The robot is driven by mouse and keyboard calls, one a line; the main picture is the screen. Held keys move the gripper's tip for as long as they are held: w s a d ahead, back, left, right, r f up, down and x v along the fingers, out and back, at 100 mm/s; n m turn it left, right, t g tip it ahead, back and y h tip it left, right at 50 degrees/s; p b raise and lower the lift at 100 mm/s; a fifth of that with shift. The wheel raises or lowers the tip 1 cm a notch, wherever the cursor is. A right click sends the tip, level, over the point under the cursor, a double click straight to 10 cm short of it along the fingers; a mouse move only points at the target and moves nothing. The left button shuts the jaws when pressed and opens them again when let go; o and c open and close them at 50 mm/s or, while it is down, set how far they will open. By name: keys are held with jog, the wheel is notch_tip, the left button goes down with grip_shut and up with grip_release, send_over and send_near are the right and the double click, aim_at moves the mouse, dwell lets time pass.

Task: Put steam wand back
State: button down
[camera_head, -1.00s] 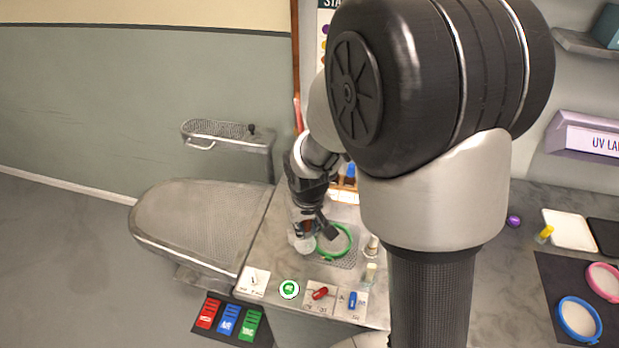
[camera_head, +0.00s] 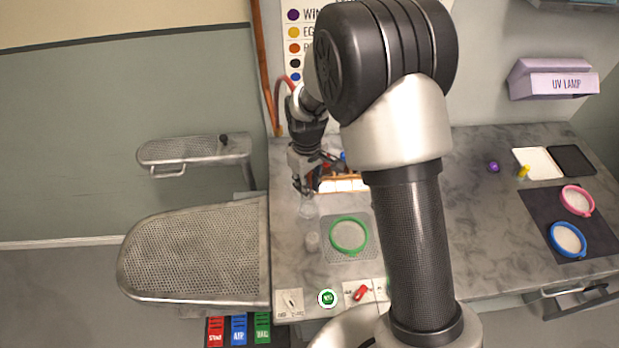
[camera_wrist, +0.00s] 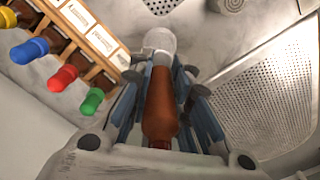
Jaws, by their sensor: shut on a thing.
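My gripper (camera_head: 305,186) is shut on a slim tool with a reddish-brown handle and a pale grey round head, which I take to be the steam wand. In the wrist view the handle (camera_wrist: 161,105) lies between the fingers and the head (camera_wrist: 160,42) points away from me. In the head view the pale head (camera_head: 308,208) shows just below the fingers, over the left part of the counter. Whether the head touches the counter is unclear. The wand's holder cannot be made out; my arm hides part of the back.
A green hoop (camera_head: 348,235) lies on a mesh patch right of the gripper. A rack of coloured-cap bottles (camera_wrist: 62,45) stands close by. A perforated ironing board (camera_head: 190,255) and smaller shelf (camera_head: 190,150) are left. A red hose (camera_head: 281,100) hangs by the wall.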

jog(key=shift+f+b, duration=0.35)
jog(key=shift+f, duration=0.15)
jog(key=shift+f+b, duration=1.25)
jog(key=shift+f, duration=0.55)
jog(key=shift+f+b, duration=0.35)
jog(key=shift+f, duration=0.2)
jog(key=shift+f+b, duration=0.3)
jog(key=shift+f, duration=0.15)
jog(key=shift+f, duration=0.25)
dwell(0.5)
jog(key=c, duration=1.4)
grip_release()
